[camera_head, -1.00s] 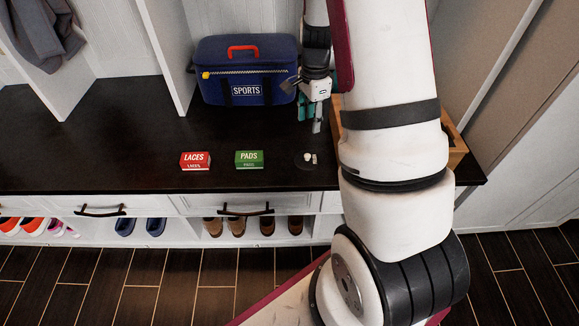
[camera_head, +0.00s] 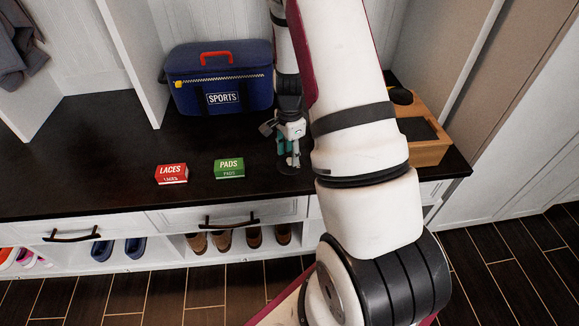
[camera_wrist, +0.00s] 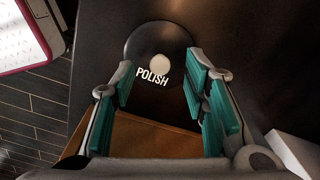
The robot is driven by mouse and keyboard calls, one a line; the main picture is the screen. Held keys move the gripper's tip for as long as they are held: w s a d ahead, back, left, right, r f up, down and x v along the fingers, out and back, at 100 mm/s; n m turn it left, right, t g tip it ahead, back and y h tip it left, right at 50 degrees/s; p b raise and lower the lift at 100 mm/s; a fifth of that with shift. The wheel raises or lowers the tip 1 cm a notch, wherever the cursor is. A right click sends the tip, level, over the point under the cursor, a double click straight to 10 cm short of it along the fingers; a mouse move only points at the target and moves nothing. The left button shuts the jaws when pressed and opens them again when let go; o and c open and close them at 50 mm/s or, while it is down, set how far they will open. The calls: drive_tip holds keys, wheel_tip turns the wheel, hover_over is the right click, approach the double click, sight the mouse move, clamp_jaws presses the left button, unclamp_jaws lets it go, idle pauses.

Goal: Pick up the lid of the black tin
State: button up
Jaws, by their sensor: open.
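The black tin is a low, round, dark thing with a white POLISH label and a pale knob on its lid (camera_wrist: 143,48). In the wrist view it lies beyond and partly between my fingertips. My gripper (camera_wrist: 160,84) is open, with its teal finger pads on either side of the label's near edge and nothing held between them. In the head view my gripper (camera_head: 289,160) is over the tin (camera_head: 290,171) near the bench's front edge and hides part of it. The height gap between fingertips and lid is hard to tell.
The dark bench top (camera_head: 110,150) holds a red LACES box (camera_head: 171,174) and a green PADS box (camera_head: 229,169) left of the tin. A blue SPORTS bag (camera_head: 220,85) stands behind. A wooden box (camera_head: 430,150) stands to the right, partly behind my arm.

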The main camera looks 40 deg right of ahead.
drive_tip(key=shift+f, duration=0.95)
drive_tip(key=shift+r, duration=0.1)
drive_tip(key=c, duration=1)
drive_tip(key=shift+o, duration=0.2)
